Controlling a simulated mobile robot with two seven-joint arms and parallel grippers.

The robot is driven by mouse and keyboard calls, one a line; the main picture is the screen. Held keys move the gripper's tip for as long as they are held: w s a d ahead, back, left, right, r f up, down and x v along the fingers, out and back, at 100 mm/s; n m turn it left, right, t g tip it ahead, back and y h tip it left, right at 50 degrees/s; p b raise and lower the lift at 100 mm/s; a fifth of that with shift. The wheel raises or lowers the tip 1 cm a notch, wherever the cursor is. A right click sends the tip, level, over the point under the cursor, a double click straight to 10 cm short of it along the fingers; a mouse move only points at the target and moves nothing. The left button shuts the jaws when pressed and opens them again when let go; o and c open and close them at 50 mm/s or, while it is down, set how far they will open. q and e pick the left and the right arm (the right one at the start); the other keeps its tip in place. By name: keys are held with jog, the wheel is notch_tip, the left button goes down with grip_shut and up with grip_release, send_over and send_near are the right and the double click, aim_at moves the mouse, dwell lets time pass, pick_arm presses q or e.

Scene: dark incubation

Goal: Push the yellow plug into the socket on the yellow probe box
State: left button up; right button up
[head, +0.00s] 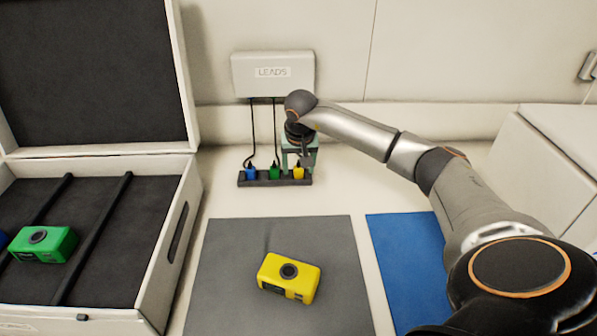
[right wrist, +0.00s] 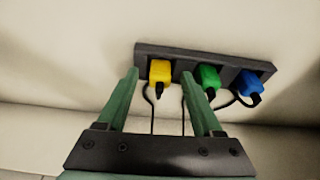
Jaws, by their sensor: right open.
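The yellow plug (head: 299,173) stands in the right slot of a dark rack (head: 258,182) against the back wall. My right gripper (head: 299,164) is open just over it. In the right wrist view the gripper's green fingers (right wrist: 159,75) are on either side of the yellow plug (right wrist: 160,71), with a gap visible and no grip on it. The yellow probe box (head: 306,279) lies on the grey mat (head: 230,290), with a round dark fitting on top and dark details on its near side. I cannot tell which is the socket. My left gripper is not in view.
Blue (head: 251,173) and green (head: 274,172) plugs share the rack. Their black leads hang from the LEADS wall box (head: 273,73). An open case (head: 150,270) at left holds a green box (head: 43,245). A blue mat (head: 400,255) lies at right, partly behind my arm.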

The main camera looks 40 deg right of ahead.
jog(key=shift+c, duration=0.4)
grip_shut()
jog(key=shift+r, duration=0.1)
jog(key=shift+r, duration=0.55)
jog(key=s+a+r+b, duration=0.1)
jog(key=s+a+r, duration=0.1)
jog(key=s+r, duration=0.4)
jog(key=s+a+r+b, duration=0.1)
jog(key=s+a+r, duration=0.2)
jog(key=s+r, duration=0.2)
jog(key=shift+s+a+r, duration=0.3)
jog(key=shift+s+r, duration=0.1)
jog(key=shift+s, duration=0.55)
